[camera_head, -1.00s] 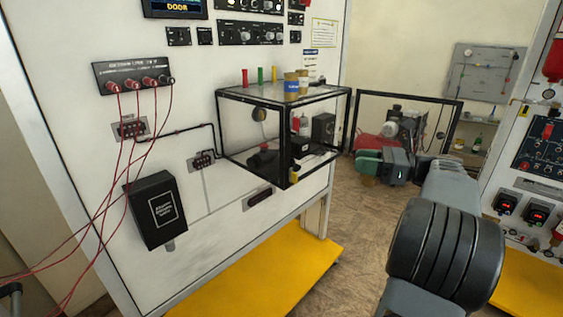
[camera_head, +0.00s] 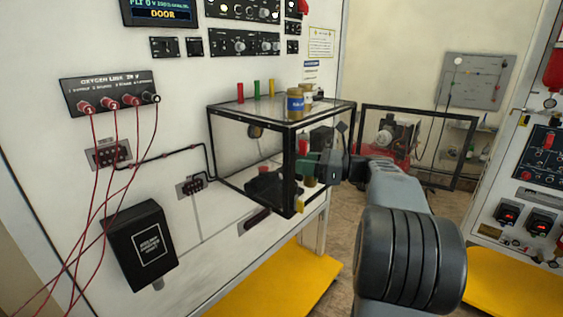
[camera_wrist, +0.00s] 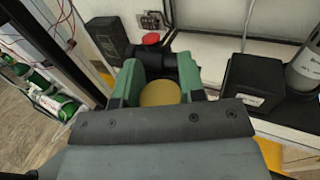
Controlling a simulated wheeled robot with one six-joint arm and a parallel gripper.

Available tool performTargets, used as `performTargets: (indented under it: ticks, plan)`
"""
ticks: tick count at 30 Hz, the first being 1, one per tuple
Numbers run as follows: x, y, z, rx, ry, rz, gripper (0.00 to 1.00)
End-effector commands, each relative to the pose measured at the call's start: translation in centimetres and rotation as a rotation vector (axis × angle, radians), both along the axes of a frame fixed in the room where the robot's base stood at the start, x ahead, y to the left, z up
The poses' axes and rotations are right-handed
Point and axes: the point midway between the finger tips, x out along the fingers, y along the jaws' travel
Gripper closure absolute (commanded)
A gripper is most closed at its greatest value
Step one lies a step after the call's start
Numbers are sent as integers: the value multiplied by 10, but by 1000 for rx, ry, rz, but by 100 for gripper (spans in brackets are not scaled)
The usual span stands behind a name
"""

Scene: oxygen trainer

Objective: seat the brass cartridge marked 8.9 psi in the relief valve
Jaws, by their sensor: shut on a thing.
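My gripper (camera_wrist: 160,90) has green fingers, shut on a round brass cartridge (camera_wrist: 161,93), its flat end seen between them in the wrist view. No marking on it can be read. In the head view my gripper (camera_head: 307,170) is at the right, open side of the clear black-framed box (camera_head: 249,122), with a bit of brass below the fingers. A black fitting (camera_wrist: 160,64) lies just beyond the fingertips in the wrist view; it may be the relief valve, whose seat I cannot see. In the head view a low dark part (camera_head: 265,182) sits inside the box.
Two brass pieces, one with a blue band (camera_head: 295,102), and small red, yellow and green cylinders stand on the box top. The framed door (camera_head: 418,111) hangs open at the right. Inside are a red knob (camera_wrist: 151,38), a black block (camera_wrist: 254,78) and a grey cylinder (camera_wrist: 307,66).

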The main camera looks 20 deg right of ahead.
Motion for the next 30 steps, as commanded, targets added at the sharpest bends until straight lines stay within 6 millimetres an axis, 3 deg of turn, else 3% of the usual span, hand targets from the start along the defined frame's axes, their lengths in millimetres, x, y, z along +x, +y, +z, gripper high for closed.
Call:
performTargets:
  ticks: [20,30]
  plan:
    - [40,49,1,0,-1,4,97]
    - [40,48,-3,-1,-1,0,97]
